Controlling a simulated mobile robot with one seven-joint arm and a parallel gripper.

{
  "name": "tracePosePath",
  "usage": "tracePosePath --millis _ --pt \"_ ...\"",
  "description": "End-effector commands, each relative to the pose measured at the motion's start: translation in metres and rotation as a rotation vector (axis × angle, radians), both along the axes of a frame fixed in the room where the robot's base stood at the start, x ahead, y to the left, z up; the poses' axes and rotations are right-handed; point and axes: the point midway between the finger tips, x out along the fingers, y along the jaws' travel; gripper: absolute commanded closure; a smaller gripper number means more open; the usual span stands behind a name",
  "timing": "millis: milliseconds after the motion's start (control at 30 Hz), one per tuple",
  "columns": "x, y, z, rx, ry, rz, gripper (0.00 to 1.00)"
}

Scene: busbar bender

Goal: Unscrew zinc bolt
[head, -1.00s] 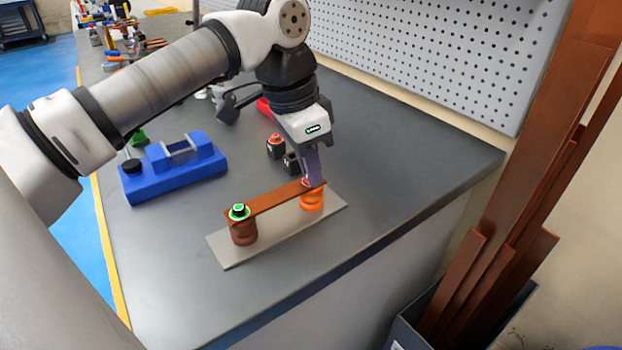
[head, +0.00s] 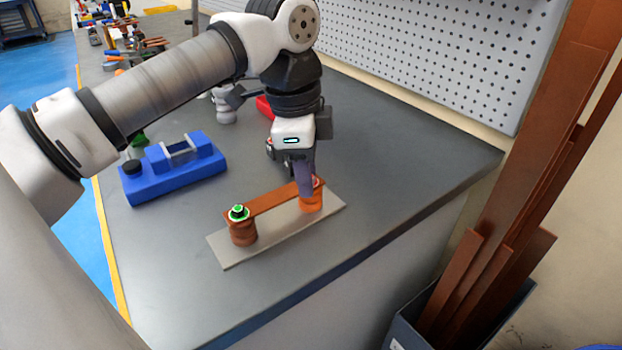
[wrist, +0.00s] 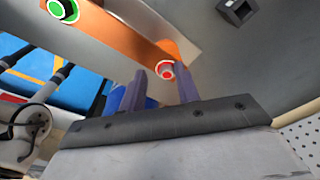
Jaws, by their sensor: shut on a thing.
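A copper bar (head: 275,202) lies across two round standoffs on a grey plate (head: 280,229). The bolt at the right end, taken as the zinc bolt (wrist: 167,70), has a pale head in a red ring, over an orange standoff (head: 311,204). My gripper (head: 306,194) points down at this end, its purple fingers shut on the bolt. In the wrist view, one finger of my gripper (wrist: 162,82) stands on each side of the bolt.
A blue fixture (head: 175,170) stands to the left on the dark bench. A small dark block (wrist: 238,11) shows in the wrist view; my gripper mostly hides this area in the head view. The bench to the right is clear up to the perforated panel (head: 430,60).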

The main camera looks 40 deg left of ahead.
Motion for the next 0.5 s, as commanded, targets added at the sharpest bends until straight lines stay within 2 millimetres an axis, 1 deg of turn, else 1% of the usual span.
tracePosePath --millis 33,300,367,500 --pt "-0.0035 -0.0031 0.001 0.107 0.076 -0.008 0.75" --pt "-0.0026 -0.0035 0.0022 0.11 0.075 -0.03 0.75" --pt "-0.0023 -0.0032 0.0028 0.11 0.073 -0.078 0.75" --pt "-0.001 -0.0013 0.004 0.117 0.064 -0.266 0.75"
